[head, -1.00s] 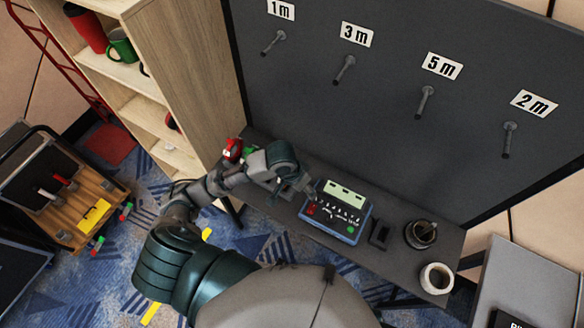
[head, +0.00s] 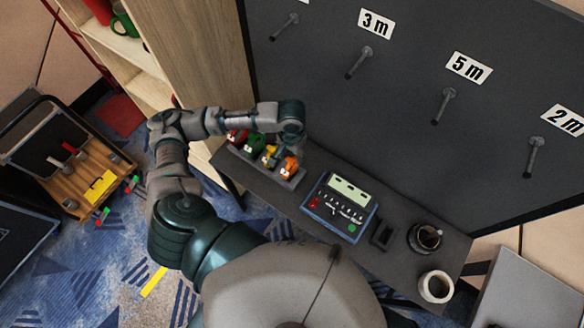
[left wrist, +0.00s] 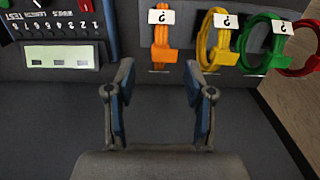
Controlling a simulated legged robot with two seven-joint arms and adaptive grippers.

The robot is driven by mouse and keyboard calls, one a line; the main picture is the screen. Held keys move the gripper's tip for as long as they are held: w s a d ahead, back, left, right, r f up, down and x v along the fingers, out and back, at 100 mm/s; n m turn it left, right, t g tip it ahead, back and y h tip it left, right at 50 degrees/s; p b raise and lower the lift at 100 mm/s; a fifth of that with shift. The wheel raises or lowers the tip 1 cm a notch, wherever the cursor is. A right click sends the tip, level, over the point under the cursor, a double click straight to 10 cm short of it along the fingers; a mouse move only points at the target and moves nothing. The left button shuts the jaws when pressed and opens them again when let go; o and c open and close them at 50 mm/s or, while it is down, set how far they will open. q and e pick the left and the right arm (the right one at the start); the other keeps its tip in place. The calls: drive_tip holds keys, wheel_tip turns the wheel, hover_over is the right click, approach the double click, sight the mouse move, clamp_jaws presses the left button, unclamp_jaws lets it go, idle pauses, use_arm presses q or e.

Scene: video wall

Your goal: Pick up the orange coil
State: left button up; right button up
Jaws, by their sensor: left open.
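The orange coil (head: 289,167) stands at the right end of a row of coils on the dark bench. In the left wrist view the orange coil (left wrist: 161,45), with a "?" tag, is ahead of the fingers. My left gripper (left wrist: 158,82) is open and empty, with the coil beyond its fingertips and roughly between them, apart from it. In the head view the left gripper (head: 282,148) is just behind and above the row, its fingers partly hidden. My right gripper is not in view.
Yellow (left wrist: 213,42), green (left wrist: 262,42) and red (left wrist: 300,65) coils stand beside the orange one. A blue tester box (head: 341,205) is to its right. Farther right are a dark mug (head: 425,237) and a white mug (head: 436,287). A pegged board (head: 400,130) rises behind.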

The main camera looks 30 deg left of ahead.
sight(291, 161)
use_arm(q)
wheel_tip(291, 161, down, 6)
drive_tip(key=shift+f+b, duration=0.15)
drive_tip(key=shift+b, duration=0.15)
clamp_jaws()
